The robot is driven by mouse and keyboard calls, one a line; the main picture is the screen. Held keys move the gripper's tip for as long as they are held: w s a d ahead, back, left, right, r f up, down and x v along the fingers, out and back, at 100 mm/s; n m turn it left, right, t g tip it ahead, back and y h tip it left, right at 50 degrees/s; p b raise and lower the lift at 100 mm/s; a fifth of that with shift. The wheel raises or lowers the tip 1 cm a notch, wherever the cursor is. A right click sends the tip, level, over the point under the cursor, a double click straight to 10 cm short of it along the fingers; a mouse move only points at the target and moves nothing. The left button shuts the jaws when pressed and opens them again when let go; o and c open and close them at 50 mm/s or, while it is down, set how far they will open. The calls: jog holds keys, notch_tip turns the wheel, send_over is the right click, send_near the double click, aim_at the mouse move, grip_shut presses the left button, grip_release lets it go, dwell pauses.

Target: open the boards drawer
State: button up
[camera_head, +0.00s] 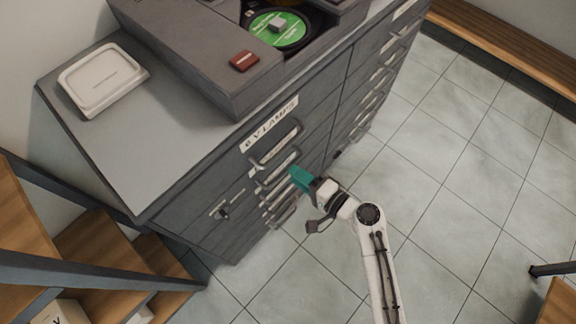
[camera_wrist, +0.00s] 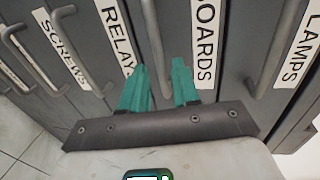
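The boards drawer shows in the wrist view by its white BOARDS label (camera_wrist: 205,40). Its metal bar handle (camera_wrist: 153,35) runs down beside the label. My gripper (camera_wrist: 160,66) has two teal fingers, spread apart, with the lower part of this handle between them. Gaps show beside the bar, so the fingers do not look closed on it; exact contact is unclear. In the head view my gripper (camera_head: 293,172) is at the front of the grey cabinet (camera_head: 185,215), by the handles below the lamps label. The gripper hides part of the boards drawer there. The drawer looks shut.
The LAMPS label (camera_wrist: 297,55) and RELAYS label (camera_wrist: 117,40) mark neighbouring drawers with close-set handles. A white lidded box (camera_head: 103,78) and a red block (camera_head: 244,61) lie on the cabinet. The tiled floor (camera_head: 450,150) is clear right of the cabinet.

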jog(key=shift+x, duration=2.2)
jog(key=shift+s, duration=0.1)
grip_shut()
